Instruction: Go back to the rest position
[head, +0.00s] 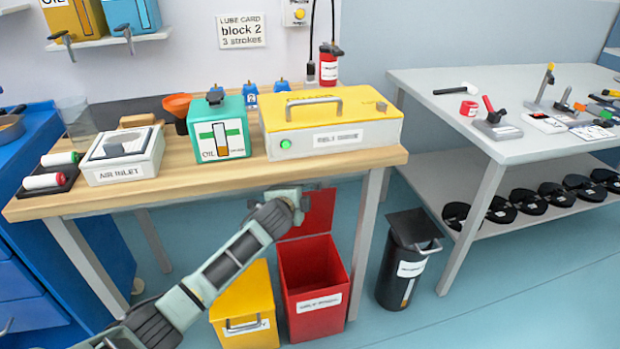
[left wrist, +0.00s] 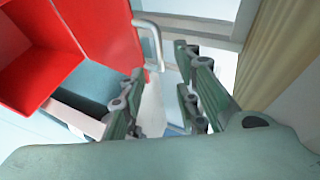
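My left arm comes in from the lower left in the head view. Its gripper (head: 297,203) is below the front edge of the workbench, in front of the raised red lid (head: 318,212) of the red bin (head: 316,287). In the left wrist view the two fingers of my left gripper (left wrist: 163,100) stand apart with nothing gripped between them. The red lid (left wrist: 105,30) and its pale handle (left wrist: 152,40) are just beyond the fingertips; I cannot tell whether they touch. My right gripper is in neither view.
The wooden workbench (head: 190,192) is above and behind my left gripper, with a leg (head: 368,235) to its right. A yellow bin (head: 245,315) and a black bin (head: 400,290) flank the red bin. Blue floor (head: 530,290) is clear at the right front.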

